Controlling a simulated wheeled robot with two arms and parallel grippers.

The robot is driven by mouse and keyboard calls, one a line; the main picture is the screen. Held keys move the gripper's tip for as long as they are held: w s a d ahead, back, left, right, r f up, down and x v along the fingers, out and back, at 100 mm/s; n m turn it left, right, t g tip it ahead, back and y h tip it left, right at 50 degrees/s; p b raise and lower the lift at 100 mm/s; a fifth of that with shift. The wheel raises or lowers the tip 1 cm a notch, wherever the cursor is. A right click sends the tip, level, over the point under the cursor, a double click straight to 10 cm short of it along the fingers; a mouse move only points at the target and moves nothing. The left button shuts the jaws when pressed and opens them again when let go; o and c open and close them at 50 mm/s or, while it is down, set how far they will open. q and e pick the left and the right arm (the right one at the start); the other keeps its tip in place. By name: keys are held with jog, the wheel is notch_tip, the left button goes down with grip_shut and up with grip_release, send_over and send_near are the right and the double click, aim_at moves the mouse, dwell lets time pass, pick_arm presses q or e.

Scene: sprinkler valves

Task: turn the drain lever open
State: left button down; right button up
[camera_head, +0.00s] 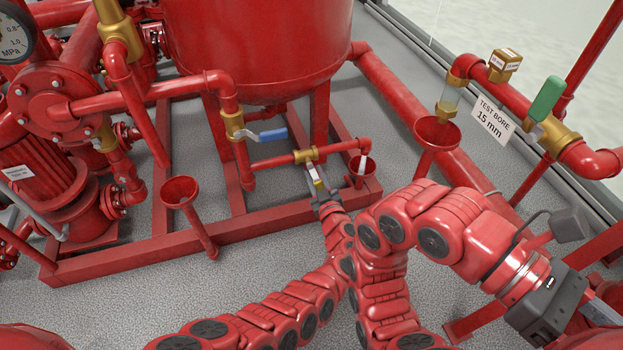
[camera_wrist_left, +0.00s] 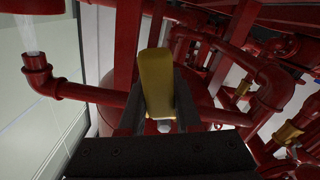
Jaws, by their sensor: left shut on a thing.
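The drain lever (camera_head: 316,177) is a yellow handle on a brass valve (camera_head: 305,155) in the thin red pipe below the tank. My left gripper (camera_head: 325,200) is at its free end. In the left wrist view the yellow lever (camera_wrist_left: 156,82) stands between the two dark fingers, which are shut on it. The lever points toward me, across the pipe's run. My right gripper (camera_head: 556,308) is at the lower right, away from the valve; its fingers are not clear.
A blue-handled valve (camera_head: 262,135) sits just left of the drain valve. A small red cup (camera_head: 362,174) is close at right, with a whitish vertical piece above it. Red funnels (camera_head: 180,192) and a green-handled valve (camera_head: 545,100) stand farther off. The red frame (camera_head: 190,240) runs below.

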pick_arm(q)
jog(key=shift+w+d+r+n+b, duration=0.15)
jog(key=shift+d+r+n+b, duration=0.2)
jog(key=shift+n, duration=0.5)
jog(key=shift+w+d+r+n+b, duration=0.1)
jog(key=shift+d+n+b, duration=0.3)
jog(key=shift+n, duration=0.45)
pick_arm(e)
jog(key=shift+s+a+f+g+y, duration=0.1)
jog(key=shift+s+f+g+y, duration=0.05)
jog(key=shift+f+g, duration=0.25)
jog(key=shift+s+a+f+g+y, duration=0.1)
jog(key=shift+f+g+y, duration=0.05)
jog(key=shift+f+g, duration=0.2)
pick_arm(q)
jog(key=c, duration=0.6)
grip_release()
jog(key=shift+s, duration=0.1)
pick_arm(e)
jog(key=shift+r, duration=0.15)
